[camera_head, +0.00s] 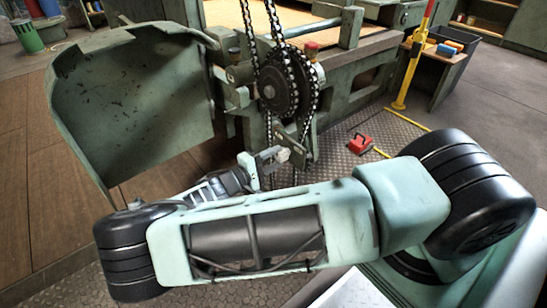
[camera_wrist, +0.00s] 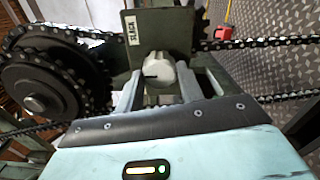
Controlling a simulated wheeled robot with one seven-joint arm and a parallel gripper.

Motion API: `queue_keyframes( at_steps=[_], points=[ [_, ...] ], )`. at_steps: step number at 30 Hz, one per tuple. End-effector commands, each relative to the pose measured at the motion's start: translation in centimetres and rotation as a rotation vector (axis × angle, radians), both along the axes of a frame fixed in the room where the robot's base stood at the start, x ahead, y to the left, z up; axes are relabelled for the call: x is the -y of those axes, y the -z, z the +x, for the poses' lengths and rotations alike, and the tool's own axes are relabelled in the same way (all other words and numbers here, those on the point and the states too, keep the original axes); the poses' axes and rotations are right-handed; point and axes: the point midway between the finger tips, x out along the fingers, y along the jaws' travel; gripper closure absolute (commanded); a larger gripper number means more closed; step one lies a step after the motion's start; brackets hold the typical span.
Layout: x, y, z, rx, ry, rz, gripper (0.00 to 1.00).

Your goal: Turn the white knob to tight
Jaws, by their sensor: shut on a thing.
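The white knob (camera_wrist: 158,72) sits in front of a dark green plate (camera_wrist: 150,32) in the wrist view. The plate reads SLACK at its left; no tight label is visible. A small dark mark shows on the knob's face, toward the left. My gripper (camera_wrist: 157,84) is shut on the knob, one finger on each side. In the head view my gripper (camera_head: 268,158) reaches the knob (camera_head: 283,155) below the chain wheel; it is small there and partly covered by the fingers.
A chain (camera_head: 308,85) runs over a dark sprocket (camera_head: 280,92) just above my gripper. The sprocket (camera_wrist: 45,85) is close on the left in the wrist view. A large green guard (camera_head: 130,100) stands at the left. A red object (camera_head: 361,144) lies on the metal floor at the right.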

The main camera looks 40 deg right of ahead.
Motion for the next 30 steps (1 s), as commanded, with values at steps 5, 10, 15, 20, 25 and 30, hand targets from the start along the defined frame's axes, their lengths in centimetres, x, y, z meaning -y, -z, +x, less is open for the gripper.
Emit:
queue_keyframes(
  at_steps=[5, 10, 15, 20, 25, 30],
  points=[
    [-0.14, 0.13, -0.07, 0.168, -0.002, 0.007, 0.85],
    [-0.13, 0.14, -0.05, 0.330, -0.002, 0.013, 0.85],
    [-0.17, 0.14, -0.06, 0.492, -0.002, 0.019, 0.85],
    [-0.16, 0.18, -0.06, 0.643, -0.002, 0.024, 0.85],
    [-0.15, 0.20, -0.07, 0.805, -0.001, 0.031, 0.85],
    [-0.17, 0.23, -0.09, 0.965, -0.002, 0.036, 0.85]
  ],
)
